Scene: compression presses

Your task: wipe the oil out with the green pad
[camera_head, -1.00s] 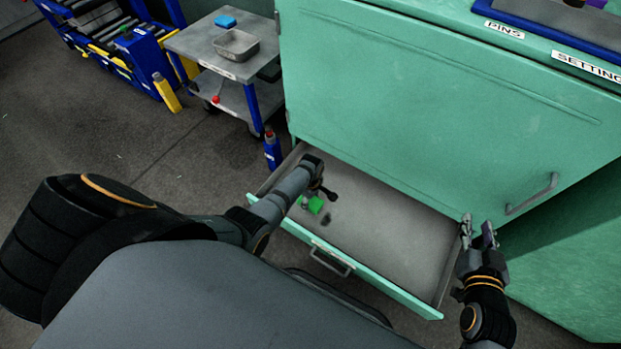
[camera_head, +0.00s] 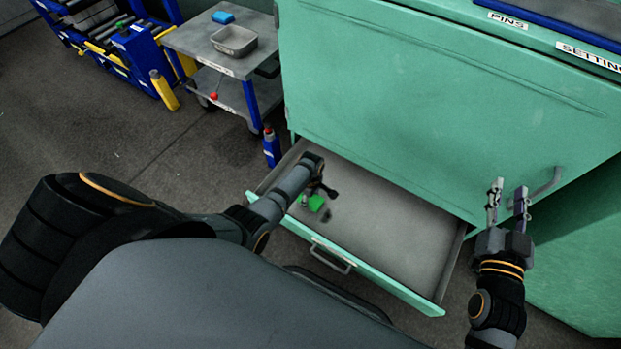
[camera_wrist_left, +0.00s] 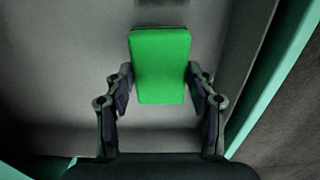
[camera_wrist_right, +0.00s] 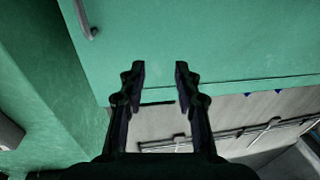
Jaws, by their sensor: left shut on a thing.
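The green pad (camera_head: 316,203) is held inside the open drawer, at its left end. My left gripper (camera_head: 308,200) is shut on the pad; in the left wrist view the pad (camera_wrist_left: 160,65) sits between its fingers. A dark patch (camera_head: 325,215), perhaps oil or a shadow, lies on the drawer floor beside the pad. The drawer (camera_head: 390,222) has a grey inside and a green front. My right gripper (camera_head: 508,205) is open and empty, to the right of the drawer, before the green cabinet face. It also shows open in the right wrist view (camera_wrist_right: 160,85).
The green cabinet (camera_head: 430,110) rises behind the drawer and has a handle (camera_head: 548,184) close to my right gripper. A grey cart (camera_head: 190,42) with a metal tray (camera_head: 234,42) and a blue pad (camera_head: 223,17) stands at the upper left.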

